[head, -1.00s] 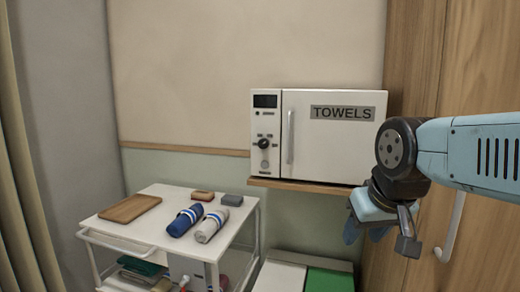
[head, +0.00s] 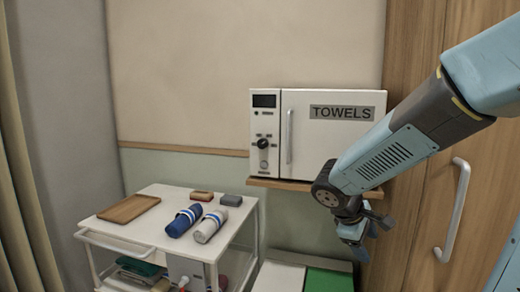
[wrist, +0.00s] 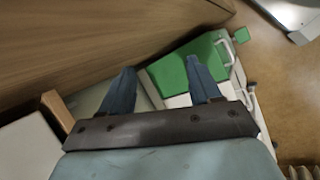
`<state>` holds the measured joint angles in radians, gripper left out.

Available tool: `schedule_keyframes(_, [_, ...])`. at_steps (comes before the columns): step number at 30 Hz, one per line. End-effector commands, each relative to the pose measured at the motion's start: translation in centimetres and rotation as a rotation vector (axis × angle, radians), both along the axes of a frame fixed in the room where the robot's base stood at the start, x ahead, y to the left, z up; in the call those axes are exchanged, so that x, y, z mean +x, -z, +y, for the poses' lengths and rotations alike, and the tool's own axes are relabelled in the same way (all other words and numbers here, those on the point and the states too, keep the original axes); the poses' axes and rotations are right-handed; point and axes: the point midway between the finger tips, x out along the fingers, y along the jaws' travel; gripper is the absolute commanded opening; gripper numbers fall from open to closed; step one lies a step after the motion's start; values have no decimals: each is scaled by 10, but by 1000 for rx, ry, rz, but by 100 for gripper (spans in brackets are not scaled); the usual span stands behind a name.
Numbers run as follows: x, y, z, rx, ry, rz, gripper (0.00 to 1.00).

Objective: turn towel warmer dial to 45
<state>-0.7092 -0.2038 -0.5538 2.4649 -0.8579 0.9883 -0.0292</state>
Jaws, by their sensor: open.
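The white towel warmer (head: 312,148) stands on a wooden wall shelf in the head view, its door marked TOWELS and shut. Its black dial (head: 263,143) sits on the left control panel, below a small dark display (head: 265,101). The dial's setting is too small to read. My gripper (head: 362,243) hangs below and to the right of the warmer, apart from it and from the dial. In the wrist view my gripper (wrist: 160,90) points downward with its two blue fingers apart and nothing between them.
A white trolley (head: 150,232) at left bears a wooden board (head: 128,208), a blue towel roll (head: 183,221) and a white one (head: 211,226). The shelf edge (head: 270,183) juts out under the warmer. A green-and-white lidded unit (head: 328,280) stands below. A wooden cupboard with a handle (head: 455,210) is at right.

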Motion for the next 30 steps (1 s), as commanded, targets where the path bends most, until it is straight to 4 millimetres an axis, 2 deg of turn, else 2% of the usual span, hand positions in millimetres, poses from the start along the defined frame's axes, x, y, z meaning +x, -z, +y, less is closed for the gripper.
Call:
schedule_keyframes(3, [21,8,2,-143,-111,49,63])
schedule_keyframes(8, [49,9,6,-344,-256,97,63])
schedule_keyframes(13, [80,2,21,-565,-414,125,63])
schedule_keyframes(17, [103,-10,41,-745,-536,135,63])
schedule_keyframes(23, [134,-37,87,-1031,-719,122,63])
schedule_keyframes(30, [155,-79,167,-1391,-917,68,63])
